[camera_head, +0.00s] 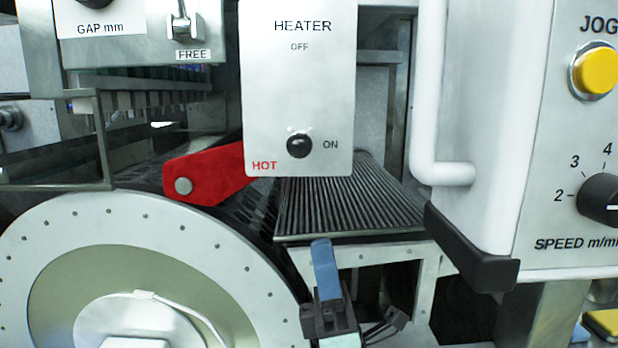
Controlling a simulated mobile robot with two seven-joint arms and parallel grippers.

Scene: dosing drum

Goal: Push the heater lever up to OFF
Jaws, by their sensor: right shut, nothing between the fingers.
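The heater panel (301,90) is a pale plate marked HEATER, with OFF near the top and ON lower down. Its lever shows as a black round knob (299,145) beside the ON mark, low on the panel. My right gripper (322,245) is below the panel, in front of the ribbed plate's front edge. Its blue fingers are shut with nothing between them, pointing up, clearly apart from the knob. My left gripper is not in view.
A large drum wheel (130,270) fills the lower left. A ribbed plate (345,195) lies under the panel. A white handle rail (425,100) and the JOG panel (575,140) stand right.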

